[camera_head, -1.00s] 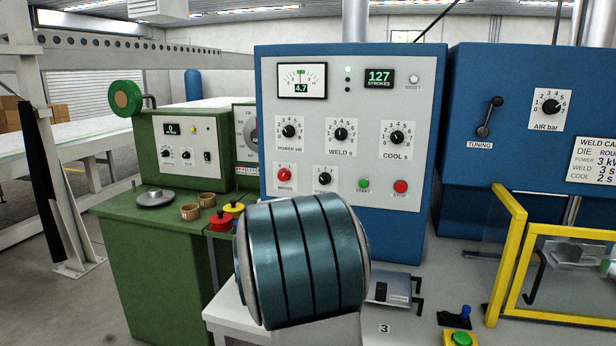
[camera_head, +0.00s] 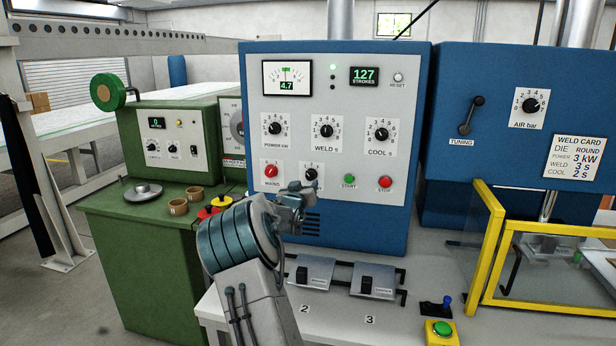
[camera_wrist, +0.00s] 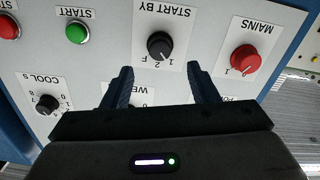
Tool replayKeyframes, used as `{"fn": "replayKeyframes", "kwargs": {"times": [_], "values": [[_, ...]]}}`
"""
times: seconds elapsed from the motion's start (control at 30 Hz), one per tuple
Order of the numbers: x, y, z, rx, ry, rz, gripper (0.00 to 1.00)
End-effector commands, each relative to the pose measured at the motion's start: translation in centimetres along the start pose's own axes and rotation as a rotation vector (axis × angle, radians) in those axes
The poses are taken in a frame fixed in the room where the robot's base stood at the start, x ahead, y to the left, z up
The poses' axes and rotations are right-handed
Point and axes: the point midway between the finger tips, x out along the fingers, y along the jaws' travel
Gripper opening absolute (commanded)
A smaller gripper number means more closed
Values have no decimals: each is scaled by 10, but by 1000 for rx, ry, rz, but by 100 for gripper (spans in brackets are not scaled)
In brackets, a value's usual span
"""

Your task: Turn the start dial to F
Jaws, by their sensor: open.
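The start dial (camera_wrist: 160,46) is a small black knob on a white label reading "START BY" with marks 1, 2 and F. The wrist view shows it upside down. The dial also shows in the head view (camera_head: 311,174), low on the blue cabinet's grey panel, just above my gripper. My gripper (camera_wrist: 158,75) is open and empty. Its two dark fingers point at the panel, one to each side below the dial in the wrist view, apart from it.
The red mains knob (camera_head: 271,171) is left of the dial. The green start button (camera_head: 349,179) and red stop button (camera_head: 385,182) are to its right. Power, weld and cool dials sit above. A yellow-framed guard (camera_head: 490,240) stands at right.

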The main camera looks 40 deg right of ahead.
Motion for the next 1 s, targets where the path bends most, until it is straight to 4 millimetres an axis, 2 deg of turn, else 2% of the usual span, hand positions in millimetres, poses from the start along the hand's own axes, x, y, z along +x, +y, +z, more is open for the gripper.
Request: {"fn": "replayKeyframes", "kwargs": {"times": [0.2,0.4,0.6,0.87,0.9,1.0], "values": [[35,1,-2,-1,-1,0,54],[56,1,-1,0,-1,1,54],[64,0,0,0,-1,0,54],[65,0,1,1,-2,0,54],[65,0,1,1,-2,0,51],[65,0,1,1,-2,0,23]]}}
